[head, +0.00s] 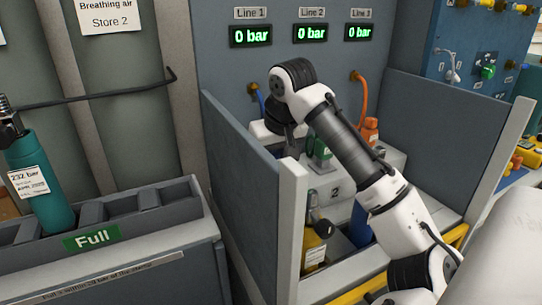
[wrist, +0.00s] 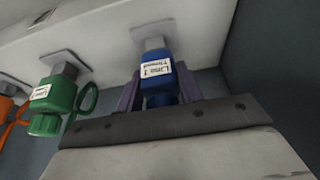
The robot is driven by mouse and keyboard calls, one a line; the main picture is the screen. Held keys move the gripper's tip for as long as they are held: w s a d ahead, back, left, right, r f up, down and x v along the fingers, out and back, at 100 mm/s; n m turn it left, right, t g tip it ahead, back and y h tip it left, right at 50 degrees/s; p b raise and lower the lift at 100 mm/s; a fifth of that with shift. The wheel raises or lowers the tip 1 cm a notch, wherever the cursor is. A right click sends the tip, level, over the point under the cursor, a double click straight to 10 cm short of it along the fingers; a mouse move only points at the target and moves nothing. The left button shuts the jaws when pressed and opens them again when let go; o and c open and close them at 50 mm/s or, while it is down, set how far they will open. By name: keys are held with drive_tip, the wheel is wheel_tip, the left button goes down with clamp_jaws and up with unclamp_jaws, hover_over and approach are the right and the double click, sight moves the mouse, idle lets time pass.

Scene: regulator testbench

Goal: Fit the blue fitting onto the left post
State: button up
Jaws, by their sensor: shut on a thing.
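The blue fitting (wrist: 156,72), with a white "Line 1" label, is between the purple fingers of my gripper (wrist: 158,88) in the wrist view. My gripper is shut on it. The grey left post (wrist: 151,44) on its square plate shows directly behind the fitting's far end, in line with it. I cannot tell how far the fitting is seated on the post. In the head view my arm and wrist hide the fitting and the left post; only a blue hose (head: 259,101) shows at the wall panel.
A green fitting (wrist: 58,97) sits on the middle post, with an orange one (wrist: 12,108) beyond it. Side panels (head: 243,180) flank the bay. A yellow cylinder (head: 314,250) stands below. At left, a rack marked Full (head: 92,237) holds a teal cylinder (head: 41,180). All displays read 0 bar.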

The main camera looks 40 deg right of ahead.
drive_tip(key=shift+f, duration=0.15)
drive_tip(key=o, duration=1.2)
drive_tip(key=shift+o, duration=0.2)
drive_tip(key=v, duration=1.4)
drive_tip(key=shift+p, duration=0.4)
